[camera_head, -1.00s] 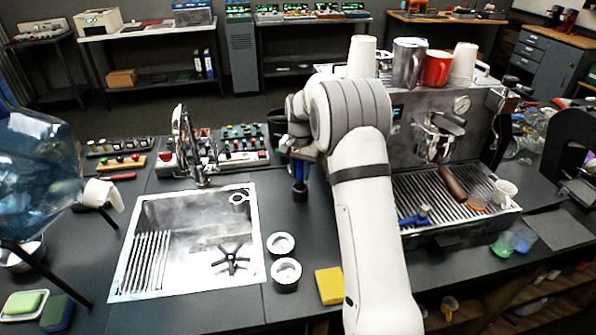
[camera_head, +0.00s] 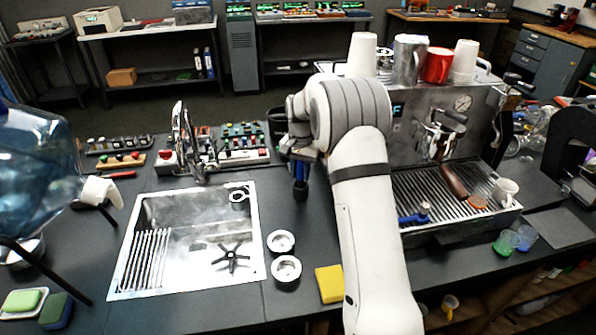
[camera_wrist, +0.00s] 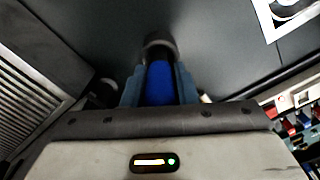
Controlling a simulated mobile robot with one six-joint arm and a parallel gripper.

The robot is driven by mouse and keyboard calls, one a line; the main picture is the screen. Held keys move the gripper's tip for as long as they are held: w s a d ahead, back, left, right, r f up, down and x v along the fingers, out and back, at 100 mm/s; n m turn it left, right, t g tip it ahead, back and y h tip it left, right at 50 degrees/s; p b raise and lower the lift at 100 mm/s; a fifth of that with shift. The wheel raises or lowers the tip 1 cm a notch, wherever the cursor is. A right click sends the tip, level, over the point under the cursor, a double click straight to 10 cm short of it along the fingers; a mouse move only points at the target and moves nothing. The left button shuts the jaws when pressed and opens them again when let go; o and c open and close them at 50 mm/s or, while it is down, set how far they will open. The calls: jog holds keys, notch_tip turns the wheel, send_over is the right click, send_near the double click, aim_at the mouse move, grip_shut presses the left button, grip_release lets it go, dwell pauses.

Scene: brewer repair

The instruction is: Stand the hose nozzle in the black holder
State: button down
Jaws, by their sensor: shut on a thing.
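My gripper (camera_head: 299,172) points down over the dark counter, between the sink and the coffee machine. It is shut on a blue piece (camera_wrist: 160,84), which I take to be the hose nozzle; its blue body also shows below the fingers in the head view (camera_head: 300,188). In the wrist view a dark round end with a paler rim shows beyond the blue body; I cannot tell whether it belongs to the nozzle or to something under it. A black cup-like thing (camera_head: 279,127), perhaps the black holder, stands behind my wrist, partly hidden by it.
The sink (camera_head: 258,215) with its tap (camera_head: 184,140) lies left. Two round metal cups (camera_head: 286,268) and a yellow sponge (camera_head: 330,284) stand in front. The coffee machine's drip tray (camera_head: 437,225) is right, with a blue-handled tool (camera_head: 413,217). Control boards (camera_head: 240,142) stand behind the sink.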

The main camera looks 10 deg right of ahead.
jog(key=c, duration=0.5)
grip_release()
jog(key=shift+r+p, duration=2.2)
jog(key=shift+r, duration=1.3)
